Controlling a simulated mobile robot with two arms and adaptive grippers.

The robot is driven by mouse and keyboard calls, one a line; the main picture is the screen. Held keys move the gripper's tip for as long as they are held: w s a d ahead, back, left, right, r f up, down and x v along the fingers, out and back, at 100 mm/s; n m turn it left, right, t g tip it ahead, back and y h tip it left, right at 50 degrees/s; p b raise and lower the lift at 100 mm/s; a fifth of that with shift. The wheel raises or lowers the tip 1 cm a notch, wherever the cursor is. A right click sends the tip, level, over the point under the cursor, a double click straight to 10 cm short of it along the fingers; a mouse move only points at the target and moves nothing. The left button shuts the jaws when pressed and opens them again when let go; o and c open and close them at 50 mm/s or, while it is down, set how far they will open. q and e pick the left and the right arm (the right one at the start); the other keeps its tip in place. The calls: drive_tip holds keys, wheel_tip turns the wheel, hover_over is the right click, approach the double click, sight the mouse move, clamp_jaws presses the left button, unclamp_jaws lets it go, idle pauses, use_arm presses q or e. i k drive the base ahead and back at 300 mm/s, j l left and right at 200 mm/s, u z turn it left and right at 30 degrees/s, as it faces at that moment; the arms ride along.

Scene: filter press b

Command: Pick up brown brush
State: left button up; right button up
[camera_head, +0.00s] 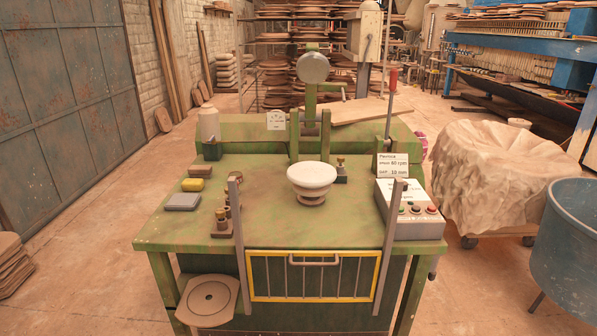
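No brush can be made out with certainty. A small flat brown item (201,170) lies on the left of the green worktable (260,185), just behind a yellow block (193,185). It may be the brown brush, but it is too small to tell. Neither of my grippers is in view.
A grey block (183,202) and brass-topped pieces (222,224) are near the left. A white bowl (311,179) stands mid-table, with a control box (411,212) at right. A yellow-framed guard (313,274) crosses the front.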

sight(204, 172)
drive_tip(key=z, duration=0.45)
drive_tip(key=i+j+z, duration=0.15)
drive_tip(key=j+z, duration=0.3)
drive_tip(key=j, duration=0.25)
drive_tip(key=j+z, duration=0.4)
drive_tip(key=j, duration=0.3)
drive_tip(key=k+j+z, duration=0.1)
drive_tip(key=j+z, duration=0.35)
drive_tip(key=j, duration=0.25)
